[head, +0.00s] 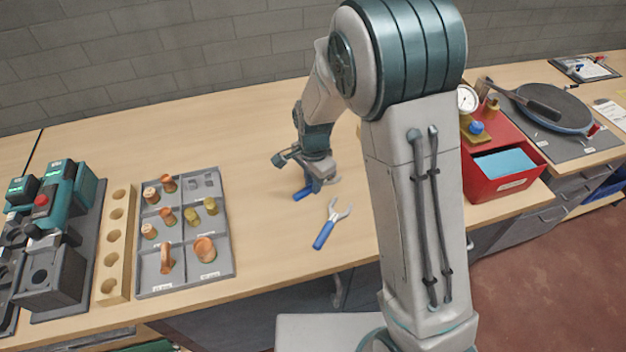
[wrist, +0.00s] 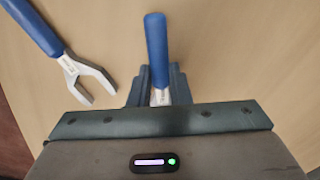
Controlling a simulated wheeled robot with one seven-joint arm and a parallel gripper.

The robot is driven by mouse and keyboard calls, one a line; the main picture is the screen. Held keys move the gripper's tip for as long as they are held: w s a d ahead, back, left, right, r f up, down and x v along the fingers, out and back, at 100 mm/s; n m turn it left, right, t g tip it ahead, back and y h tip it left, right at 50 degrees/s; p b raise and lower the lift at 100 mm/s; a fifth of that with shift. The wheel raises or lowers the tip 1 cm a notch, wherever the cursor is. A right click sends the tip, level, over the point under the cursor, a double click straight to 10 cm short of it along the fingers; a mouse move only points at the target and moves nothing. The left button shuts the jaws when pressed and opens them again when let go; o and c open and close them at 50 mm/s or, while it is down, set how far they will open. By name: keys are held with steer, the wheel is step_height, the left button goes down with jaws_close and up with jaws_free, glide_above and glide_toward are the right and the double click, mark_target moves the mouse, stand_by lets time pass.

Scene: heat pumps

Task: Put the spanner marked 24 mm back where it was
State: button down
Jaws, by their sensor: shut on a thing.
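My gripper (head: 316,184) is low over the bench and shut on a blue-handled spanner (head: 302,194). In the wrist view the held spanner's blue handle (wrist: 157,48) points away from the jaws (wrist: 158,88); its metal end is partly hidden between them. A second blue-handled spanner with an open grey jaw (head: 327,230) lies on the bench in front of my gripper, apart from it. It also shows at the left of the wrist view (wrist: 62,50). The size marks on both spanners are too small to read, so I cannot tell which is 24 mm.
A grey compartment tray (head: 228,262) holding copper and brass fittings lies left of the spanners. Beside it are a wooden block with holes (head: 121,220) and teal machines (head: 75,190). A red box (head: 510,183) stands at the right. The bench (head: 255,140) behind the tray is clear.

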steer(key=shift+f, duration=0.15)
steer(key=c, duration=1.8)
jaws_free()
steer(key=shift+f, duration=0.1)
steer(key=o, duration=0.5)
steer(key=shift+c, duration=0.2)
step_height(320, 180, up, 13)
steer(key=shift+f+b, duration=0.15)
steer(key=shift+b, duration=0.25)
steer(key=s+d+r+n+t, duration=0.1)
steer(key=s+d+r+n, duration=0.1)
steer(key=s+d+n, duration=0.3)
steer(key=s+d+r+n+t, duration=0.2)
steer(key=s+d+n, duration=0.3)
steer(key=s+d, duration=0.4)
steer(key=shift+s+d+r, duration=0.3)
steer(key=shift+s+r, duration=0.45)
steer(key=shift+s, duration=1.6)
